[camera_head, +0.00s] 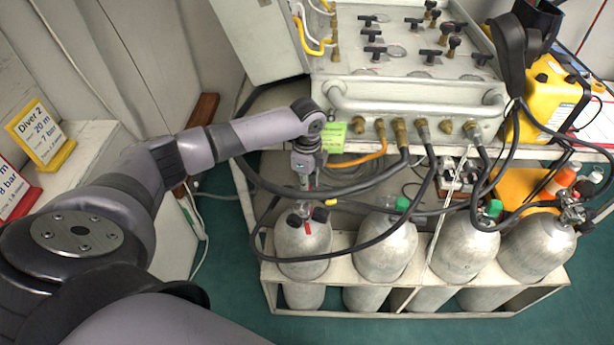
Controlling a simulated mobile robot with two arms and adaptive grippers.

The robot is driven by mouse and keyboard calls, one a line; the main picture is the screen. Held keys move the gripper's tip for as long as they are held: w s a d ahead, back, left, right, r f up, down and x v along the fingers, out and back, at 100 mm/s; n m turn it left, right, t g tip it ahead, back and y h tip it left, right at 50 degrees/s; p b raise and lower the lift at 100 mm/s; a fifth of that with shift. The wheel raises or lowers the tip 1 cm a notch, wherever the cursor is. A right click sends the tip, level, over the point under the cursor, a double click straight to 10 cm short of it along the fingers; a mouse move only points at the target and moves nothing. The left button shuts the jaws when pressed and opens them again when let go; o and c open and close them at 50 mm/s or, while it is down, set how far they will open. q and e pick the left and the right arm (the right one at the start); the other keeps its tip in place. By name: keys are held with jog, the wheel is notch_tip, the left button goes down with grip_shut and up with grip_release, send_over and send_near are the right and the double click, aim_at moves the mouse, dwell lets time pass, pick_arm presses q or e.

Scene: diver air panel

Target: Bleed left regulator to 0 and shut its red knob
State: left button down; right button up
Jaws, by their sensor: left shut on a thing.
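My left gripper (305,185) points down over the leftmost silver cylinder (303,250). Its jaws are shut on a small fitting at the top of that cylinder, and the gripper hides much of it. Two black knob-like parts (320,214) and a small red part (307,228) show just below the fingertips. I cannot tell which part is the left regulator's red knob, and no gauge reading is legible. My right gripper is not in view.
The grey panel (372,88) with black T-handles and brass hose fittings stands behind. Black hoses (380,232) loop over several cylinders in a white rack (420,302). A yellow case (552,100) is at right, and a green tag (334,137) beside my wrist.

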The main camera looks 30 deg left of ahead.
pick_arm(q)
jog(key=n+p, duration=0.6)
jog(key=p, duration=0.1)
jog(key=n+p, duration=0.3)
jog(key=shift+d+r, duration=0.1)
jog(key=shift+r, duration=0.15)
jog(key=n+p, duration=0.4)
jog(key=n, duration=0.1)
jog(key=shift+n, duration=0.3)
jog(key=n+p, duration=0.1)
jog(key=n, duration=0.1)
jog(key=n+p, duration=0.1)
jog(key=n, duration=0.1)
jog(key=shift+f+n+p, duration=0.2)
jog(key=shift+n+p, duration=0.2)
jog(key=c, duration=1.5)
grip_release()
notch_tip(320, 180, up, 12)
